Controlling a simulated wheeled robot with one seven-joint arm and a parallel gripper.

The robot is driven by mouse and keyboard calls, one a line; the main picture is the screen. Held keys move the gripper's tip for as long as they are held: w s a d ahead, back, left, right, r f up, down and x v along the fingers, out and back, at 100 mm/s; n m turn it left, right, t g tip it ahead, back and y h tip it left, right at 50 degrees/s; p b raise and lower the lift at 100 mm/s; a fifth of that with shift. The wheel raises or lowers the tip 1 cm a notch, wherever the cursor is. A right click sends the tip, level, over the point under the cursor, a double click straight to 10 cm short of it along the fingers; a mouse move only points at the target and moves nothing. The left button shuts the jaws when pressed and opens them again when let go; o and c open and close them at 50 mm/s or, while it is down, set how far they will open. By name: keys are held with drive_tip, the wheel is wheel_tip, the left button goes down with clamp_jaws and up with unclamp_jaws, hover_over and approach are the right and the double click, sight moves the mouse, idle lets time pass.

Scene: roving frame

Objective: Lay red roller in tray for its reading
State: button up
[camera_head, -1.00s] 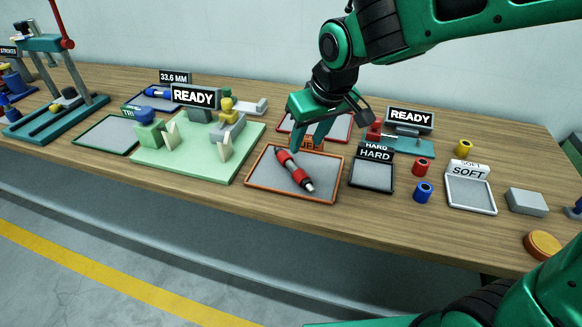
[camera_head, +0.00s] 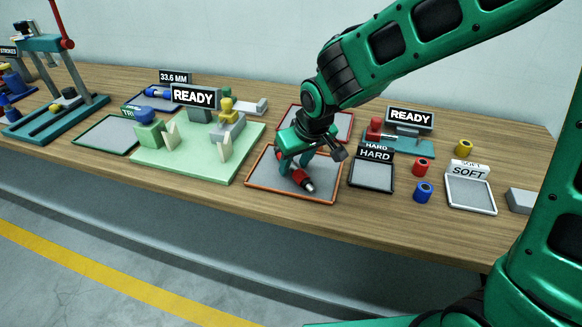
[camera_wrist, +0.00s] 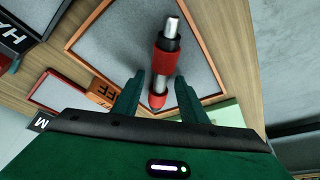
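In the wrist view the red roller (camera_wrist: 166,60) runs down between my fingers. My gripper (camera_head: 298,168) is down over the roller's middle and far part, hiding some of it in the head view. In the wrist view my gripper (camera_wrist: 160,95) is open, with a finger on each side of the roller and gaps showing. A red-rimmed tray (camera_head: 340,127) lies behind my gripper, partly hidden.
A green plate (camera_head: 190,168) with V-shaped blocks and a READY sign (camera_head: 193,96) stands left. A blue roller (camera_head: 158,92) lies by the 33.6 MM display (camera_head: 174,77). HARD (camera_head: 372,177) and SOFT (camera_head: 470,193) trays and small coloured spools (camera_head: 422,191) stand right.

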sight(295, 166)
drive_tip(key=shift+f, duration=0.2)
clamp_jaws()
drive_tip(key=shift+r, duration=0.15)
drive_tip(key=shift+r, duration=0.55)
wheel_tip(295, 166, up, 3)
drive_tip(key=shift+w, duration=0.1)
drive_tip(key=s+a+r, duration=0.6)
drive_tip(key=s+a, duration=0.2)
drive_tip(key=shift+s+r, duration=0.35)
